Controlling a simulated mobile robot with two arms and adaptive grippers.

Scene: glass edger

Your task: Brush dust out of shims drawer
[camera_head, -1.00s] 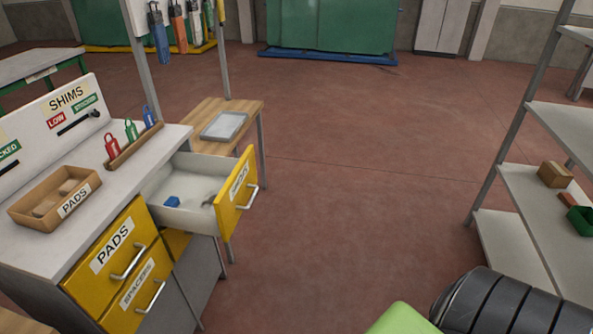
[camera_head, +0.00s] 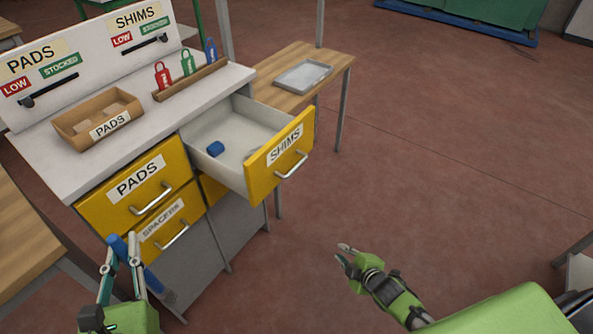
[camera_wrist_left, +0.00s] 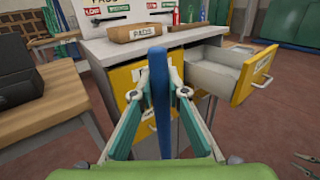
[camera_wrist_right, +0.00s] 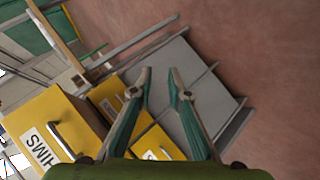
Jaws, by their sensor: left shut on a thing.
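The yellow-fronted shims drawer (camera_head: 272,160) is pulled open at the right end of the workbench. My left gripper (camera_head: 123,262) is shut on a blue-handled brush (camera_head: 148,277), held below and left of the drawer, in front of the lower drawers. The brush's blue handle stands between the fingers in the left wrist view (camera_wrist_left: 159,95). My right gripper (camera_head: 348,252) is open and empty, right of and below the drawer; its fingers stand apart in the right wrist view (camera_wrist_right: 160,82).
A pads box (camera_head: 82,110) and a rack of coloured tags (camera_head: 190,80) stand on the bench top. A wooden side table (camera_head: 335,65) with a grey tray (camera_head: 303,74) is behind the drawer. A wooden table (camera_head: 20,225) is at left.

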